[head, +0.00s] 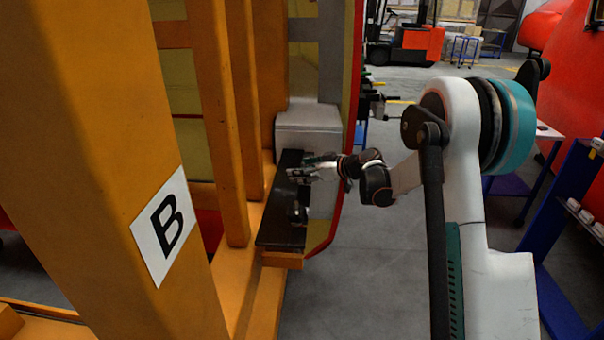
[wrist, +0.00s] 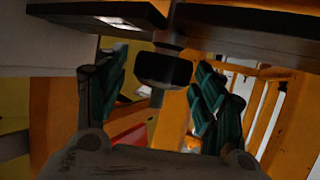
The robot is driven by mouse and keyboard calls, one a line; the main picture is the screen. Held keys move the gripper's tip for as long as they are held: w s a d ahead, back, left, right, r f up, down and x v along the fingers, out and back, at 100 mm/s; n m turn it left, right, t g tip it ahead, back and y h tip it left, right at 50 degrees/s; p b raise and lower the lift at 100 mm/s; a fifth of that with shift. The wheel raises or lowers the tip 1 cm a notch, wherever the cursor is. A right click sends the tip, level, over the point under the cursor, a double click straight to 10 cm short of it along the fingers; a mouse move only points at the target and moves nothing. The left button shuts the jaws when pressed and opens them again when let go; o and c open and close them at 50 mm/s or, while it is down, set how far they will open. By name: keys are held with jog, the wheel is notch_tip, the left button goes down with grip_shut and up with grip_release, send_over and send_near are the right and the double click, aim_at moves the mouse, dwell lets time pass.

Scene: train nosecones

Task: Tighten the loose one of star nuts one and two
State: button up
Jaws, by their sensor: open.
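My gripper (head: 303,170) is open at the dark plate (head: 280,232) on the orange frame. In the wrist view its green-padded fingers (wrist: 158,88) stand apart, one to each side of a dark star nut (wrist: 163,68). That nut sits on a metal stem by the edge of a dark plate (wrist: 255,35). I see no finger touching it, and I cannot tell how far in front of the fingers it is. In the head view one dark star nut (head: 297,213) shows on the plate, nearer than my gripper. Any other nut there is hidden behind the gripper or too dark to tell. Which nut is loose does not show.
Orange posts (head: 110,120), one with a white "B" sign (head: 165,225), stand close on the left. A grey block (head: 308,128) is just behind the gripper. Blue stands (head: 565,220) are at the right. The grey floor (head: 370,265) between is clear.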

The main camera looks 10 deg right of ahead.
jog(key=shift+w+a+f, duration=0.1)
jog(key=shift+w+a, duration=0.05)
jog(key=c, duration=1.1)
